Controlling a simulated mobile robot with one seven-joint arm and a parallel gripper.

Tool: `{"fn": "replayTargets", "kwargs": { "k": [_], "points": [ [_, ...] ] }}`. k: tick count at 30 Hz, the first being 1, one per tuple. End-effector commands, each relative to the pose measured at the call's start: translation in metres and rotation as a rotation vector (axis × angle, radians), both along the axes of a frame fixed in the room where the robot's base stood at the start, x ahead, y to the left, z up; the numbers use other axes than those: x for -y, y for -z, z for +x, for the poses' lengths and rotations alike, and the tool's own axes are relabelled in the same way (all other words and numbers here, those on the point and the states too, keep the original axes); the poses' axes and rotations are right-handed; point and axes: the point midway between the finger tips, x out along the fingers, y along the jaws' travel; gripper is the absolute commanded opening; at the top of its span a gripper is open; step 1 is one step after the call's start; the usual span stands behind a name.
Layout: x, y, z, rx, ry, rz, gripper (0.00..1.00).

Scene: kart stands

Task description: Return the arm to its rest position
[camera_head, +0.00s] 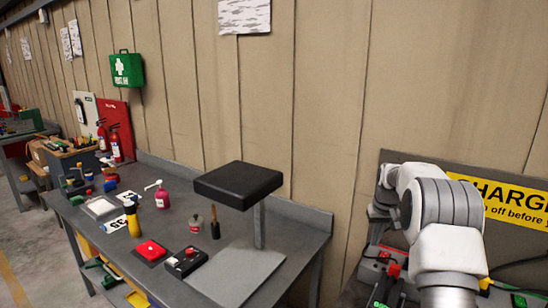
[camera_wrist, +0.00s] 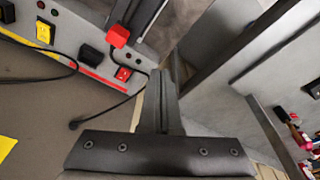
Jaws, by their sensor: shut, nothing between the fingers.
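My arm (camera_head: 445,215), white with grey joint bands, is bent at the right of the head view, in front of the wall. Its gripper end does not show there. In the wrist view my gripper (camera_wrist: 160,78) shows from below the middle, its grey fingers together above a dark, bolted palm. It is shut and empty. Past the fingers lies a grey charging unit with a red connector (camera_wrist: 118,36), a yellow part (camera_wrist: 45,33) and a black cable (camera_wrist: 100,87). I cannot tell how far the fingertips are from it.
A yellow charging sign (camera_head: 512,205) stands behind my arm. Red and black charging gear (camera_head: 385,285) lies close beneath it.

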Motion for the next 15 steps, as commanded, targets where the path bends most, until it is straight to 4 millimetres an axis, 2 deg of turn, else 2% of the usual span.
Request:
{"fn": "replayTargets", "kwargs": {
  "k": [1,6,11,15],
  "points": [
    [-0.008,-0.021,-0.007,0.014,-0.005,-0.004,0.00],
    [-0.035,-0.076,-0.040,0.046,-0.011,-0.011,0.00],
    [-0.060,-0.119,-0.078,0.079,-0.019,-0.016,0.00],
    [-0.080,-0.150,-0.118,0.107,-0.025,-0.019,0.00]
  ]
}}
